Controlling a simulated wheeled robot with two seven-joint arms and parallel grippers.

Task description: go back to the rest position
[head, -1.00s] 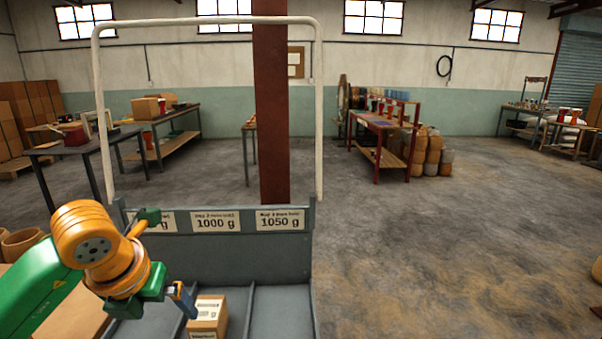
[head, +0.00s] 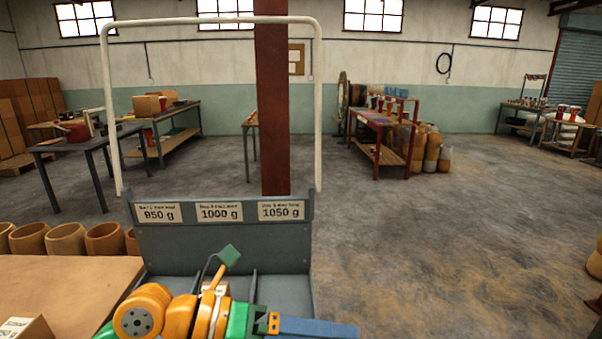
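My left gripper (head: 310,327) is at the bottom edge of the head view, pointing right, in front of the grey cart (head: 220,248). A long blue finger shows from the side; I cannot make out the gap between the fingers. My orange and green wrist lies to its left and covers the lower part of the cart's bays. My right gripper is not in view.
Labels for 950 g (head: 159,213) and 1050 g (head: 281,210) flank the middle one. A white tube frame (head: 210,21) rises from the cart.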

